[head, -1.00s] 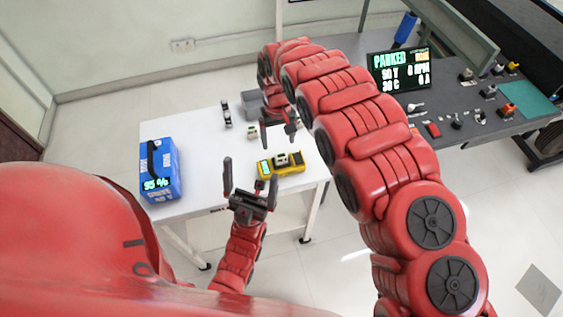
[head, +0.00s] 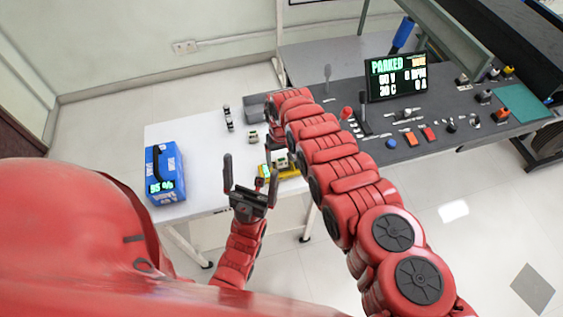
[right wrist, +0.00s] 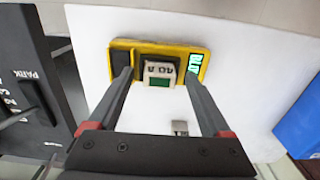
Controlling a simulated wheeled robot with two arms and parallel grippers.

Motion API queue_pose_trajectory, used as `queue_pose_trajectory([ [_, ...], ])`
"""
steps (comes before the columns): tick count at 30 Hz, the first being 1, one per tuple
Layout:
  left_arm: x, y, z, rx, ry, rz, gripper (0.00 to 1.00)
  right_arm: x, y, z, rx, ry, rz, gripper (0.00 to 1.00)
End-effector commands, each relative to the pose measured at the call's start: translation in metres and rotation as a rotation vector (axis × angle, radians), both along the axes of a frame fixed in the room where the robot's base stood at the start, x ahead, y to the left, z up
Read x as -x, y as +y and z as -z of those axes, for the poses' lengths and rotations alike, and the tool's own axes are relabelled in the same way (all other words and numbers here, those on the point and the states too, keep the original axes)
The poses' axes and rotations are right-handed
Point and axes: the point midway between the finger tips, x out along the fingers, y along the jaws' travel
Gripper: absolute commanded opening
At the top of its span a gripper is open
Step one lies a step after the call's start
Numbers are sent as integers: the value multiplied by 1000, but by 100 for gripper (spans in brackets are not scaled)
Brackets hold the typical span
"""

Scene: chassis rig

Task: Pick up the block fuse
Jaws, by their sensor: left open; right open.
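A pale block with dark marks and a green patch, apparently the block fuse (right wrist: 158,71), sits in a yellow tester (right wrist: 140,46) with a lit green display. In the head view the block (head: 280,159) and the yellow tester (head: 287,173) show on the white table, partly covered by my right arm. My right gripper (right wrist: 157,77) is open over the tester, one finger on each side of the block, with no visible grip on it. My left gripper (head: 250,169) is open and empty, pointing up at the table's front edge.
A similar small block (head: 252,136) and a dark slim part (head: 228,118) lie farther back on the white table (head: 200,150). A blue box (head: 165,173) is at the left. A dark control bench (head: 430,150) stands right.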

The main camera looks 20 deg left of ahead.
Motion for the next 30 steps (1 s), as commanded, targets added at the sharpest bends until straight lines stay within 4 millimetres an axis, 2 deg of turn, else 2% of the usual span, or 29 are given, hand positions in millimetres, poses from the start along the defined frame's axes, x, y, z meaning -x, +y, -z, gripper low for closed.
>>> queue_pose_trajectory([
  [9, 0, 0, 0, 0, 0, 0, 100, 0, -1, 3, 2, 1, 0, 82],
  [11, 0, 0, 0, 0, 0, 0, 100, 0, -1, 2, 1, 0, 0, 74],
  [23, 0, 0, 0, 0, 0, 0, 100, 0, -1, 2, 2, 1, 0, 2],
  [30, 0, 0, 0, 0, 0, 0, 100, 0, -1, 2, 1, 0, 0, 0],
])
